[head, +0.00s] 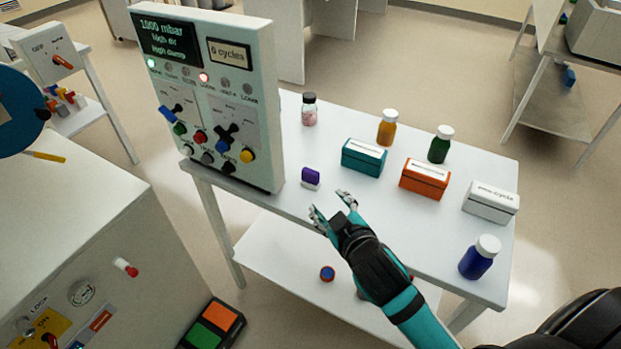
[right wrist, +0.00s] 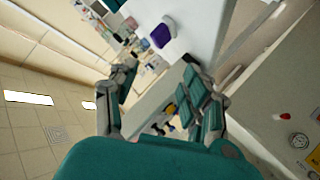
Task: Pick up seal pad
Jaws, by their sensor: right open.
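A small block with a purple top and white lower part (head: 311,178), which looks like the seal pad, sits on the white table (head: 290,205) near its front edge, right of the control panel. My right gripper (head: 332,208) is open and empty, just in front of the block and apart from it. In the right wrist view the purple block (right wrist: 163,32) lies beyond the gap between the open fingers (right wrist: 160,92). Nothing hides the block in the head view. My left gripper is not in view.
A tall control panel (head: 215,100) stands left of the block. Teal (head: 363,159), orange (head: 424,179) and white (head: 490,203) boxes and several bottles stand to the right. A blue-and-red round item (head: 327,273) lies on the lower shelf. The table around the block is clear.

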